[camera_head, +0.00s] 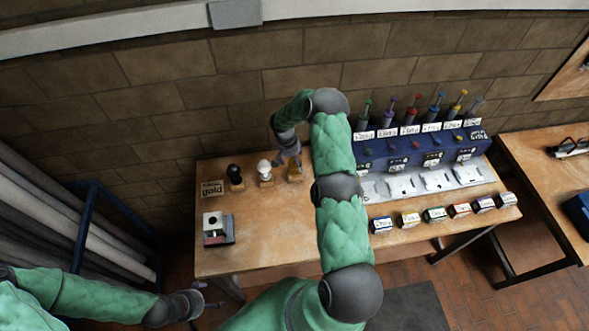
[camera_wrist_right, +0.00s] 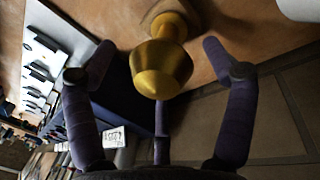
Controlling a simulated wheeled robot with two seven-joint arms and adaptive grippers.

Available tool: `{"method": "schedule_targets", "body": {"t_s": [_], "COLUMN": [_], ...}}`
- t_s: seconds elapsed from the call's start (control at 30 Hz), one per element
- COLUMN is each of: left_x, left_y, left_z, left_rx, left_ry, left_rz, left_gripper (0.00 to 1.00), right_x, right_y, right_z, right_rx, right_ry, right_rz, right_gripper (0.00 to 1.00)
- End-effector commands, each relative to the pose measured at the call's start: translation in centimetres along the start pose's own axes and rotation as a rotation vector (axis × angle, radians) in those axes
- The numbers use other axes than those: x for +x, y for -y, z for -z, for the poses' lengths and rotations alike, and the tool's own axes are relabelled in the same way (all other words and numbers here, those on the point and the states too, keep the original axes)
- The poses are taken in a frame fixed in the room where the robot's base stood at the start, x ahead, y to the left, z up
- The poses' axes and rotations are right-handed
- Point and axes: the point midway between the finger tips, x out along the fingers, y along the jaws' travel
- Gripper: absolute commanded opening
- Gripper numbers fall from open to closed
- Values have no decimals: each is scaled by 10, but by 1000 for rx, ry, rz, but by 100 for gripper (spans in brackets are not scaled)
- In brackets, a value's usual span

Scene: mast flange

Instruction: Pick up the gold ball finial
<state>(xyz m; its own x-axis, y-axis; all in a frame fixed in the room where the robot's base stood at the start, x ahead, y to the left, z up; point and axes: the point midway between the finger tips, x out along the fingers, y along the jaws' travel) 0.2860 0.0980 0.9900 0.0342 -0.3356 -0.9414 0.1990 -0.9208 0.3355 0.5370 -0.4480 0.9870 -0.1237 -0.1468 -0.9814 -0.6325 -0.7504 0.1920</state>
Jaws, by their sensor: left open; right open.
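The gold ball finial (camera_head: 296,173) stands on its wooden base on the workbench, at the right end of a row of three finials, partly hidden by my right gripper. In the right wrist view the gold finial (camera_wrist_right: 162,68) is large, between the spread fingers. My right gripper (camera_head: 289,158) is open, with its fingers around the finial and no clear contact. The white finial (camera_head: 264,168) and the black finial (camera_head: 234,173) stand to its left. My left gripper (camera_head: 207,298) is low at the left, off the front of the bench, open and empty.
The workbench (camera_head: 265,235) is bare in front of the finials. A small grey-and-white device (camera_head: 217,229) and a sign (camera_head: 212,188) are at the left. A blue rack (camera_head: 420,148) with coloured handles, a grey tray (camera_head: 425,181) and several labelled boxes (camera_head: 434,214) fill the right. The brick wall stands close behind.

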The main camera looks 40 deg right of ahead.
Motion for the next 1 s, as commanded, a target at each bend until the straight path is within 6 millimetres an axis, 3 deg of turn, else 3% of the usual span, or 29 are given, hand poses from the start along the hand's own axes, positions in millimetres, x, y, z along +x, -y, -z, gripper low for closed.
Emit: {"method": "schedule_targets", "body": {"t_s": [0.2,0.47,0.73,0.77,1.0], "left_x": [-4,-3,-3,-3,-3], "left_y": [-1,-1,-1,-1,-1], "left_z": [0,0,0,0,0], "left_rx": [0,0,0,0,0], "left_ry": [0,0,0,0,0], "left_rz": [0,0,0,0,0], "left_gripper": [84,84,84,84,84], "right_x": [16,17,17,17,16], "right_y": [1,1,1,1,0], "right_z": [0,0,0,0,0], "right_rx": [0,0,0,0,0], "right_ry": [0,0,0,-1,-1], "right_rz": [1,1,1,1,1], "right_gripper": [84,81,5,0,0]}}
